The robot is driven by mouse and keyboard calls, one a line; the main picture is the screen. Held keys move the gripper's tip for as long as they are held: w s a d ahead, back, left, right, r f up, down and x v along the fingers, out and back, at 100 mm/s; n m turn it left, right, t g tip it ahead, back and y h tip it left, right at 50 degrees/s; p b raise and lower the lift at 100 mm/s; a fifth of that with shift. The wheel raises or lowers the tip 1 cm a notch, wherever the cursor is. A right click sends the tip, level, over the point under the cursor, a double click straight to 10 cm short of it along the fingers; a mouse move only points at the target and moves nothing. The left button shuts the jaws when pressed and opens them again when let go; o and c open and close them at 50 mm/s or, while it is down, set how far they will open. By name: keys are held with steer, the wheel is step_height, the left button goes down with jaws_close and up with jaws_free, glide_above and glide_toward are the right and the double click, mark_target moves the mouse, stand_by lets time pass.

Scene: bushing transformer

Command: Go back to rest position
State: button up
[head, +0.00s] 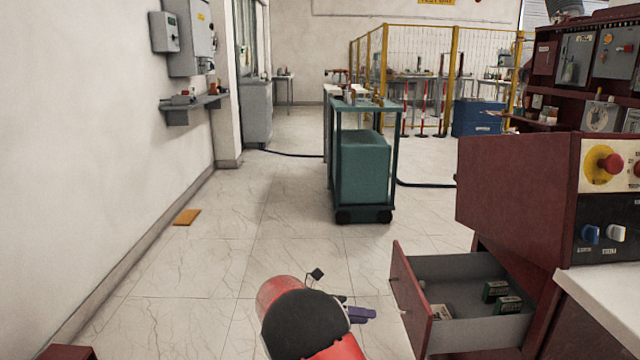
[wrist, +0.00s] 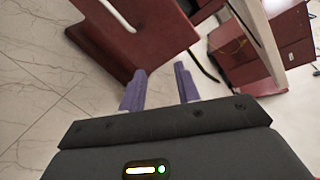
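My gripper (wrist: 160,88) has two purple fingers that stand apart with nothing between them in the wrist view. Beyond the fingers are a dark red panel (wrist: 135,40) and the pale tiled floor. In the head view my gripper (head: 362,315) shows at the end of my red and black arm at the bottom centre, a little left of the open drawer. It is apart from the drawer there.
An open drawer (head: 455,268) with several small green boxes juts from the dark red console (head: 512,190) at right. A green trolley (head: 362,165) stands ahead. An orange piece (head: 187,217) lies by the left wall. The floor between is clear.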

steer(key=s+d+r+m+g+y, duration=0.1)
steer(key=s+d+r+m+y, duration=0.35)
steer(key=s+m, duration=0.35)
steer(key=s+d+r+m+g+y, duration=0.1)
steer(key=s+d+r+m+y, duration=0.35)
steer(key=s+m, duration=0.3)
steer(key=s+a+r+m+t+y, duration=0.1)
steer(key=s+r+m+t+y, duration=0.1)
steer(key=s+m, duration=0.6)
steer(key=s+a+r+m+t+y, duration=0.1)
steer(key=s+a+m+t+y, duration=0.1)
steer(key=s+m, duration=0.6)
steer(key=shift+s+r+t+y, duration=0.35)
steer(key=shift+s+t+y, duration=0.2)
steer(key=shift+t+y, duration=0.15)
